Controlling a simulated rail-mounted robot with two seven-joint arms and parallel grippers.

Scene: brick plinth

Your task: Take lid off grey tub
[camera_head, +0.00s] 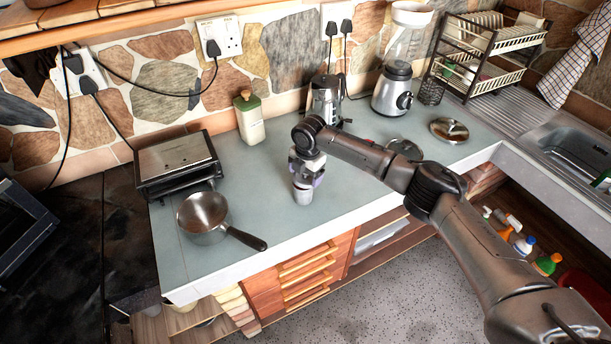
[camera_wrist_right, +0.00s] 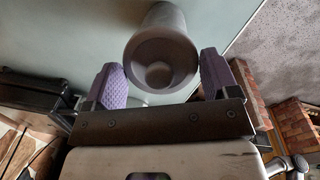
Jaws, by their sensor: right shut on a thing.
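The grey tub (camera_head: 302,196) stands upright on the counter, directly below my right gripper (camera_head: 306,178). In the right wrist view, the tub (camera_wrist_right: 162,18) shows behind its round grey lid (camera_wrist_right: 180,62), which has a small raised knob. The purple-padded fingers of my right gripper (camera_wrist_right: 163,68) lie on either side of the lid and are shut on it. The lid appears to sit on the tub; any gap between them cannot be made out. My left gripper is not in view.
A saucepan (camera_head: 203,216) and a toaster-like appliance (camera_head: 177,163) stand to the left. The counter front (camera_head: 257,205) around the tub is clear.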

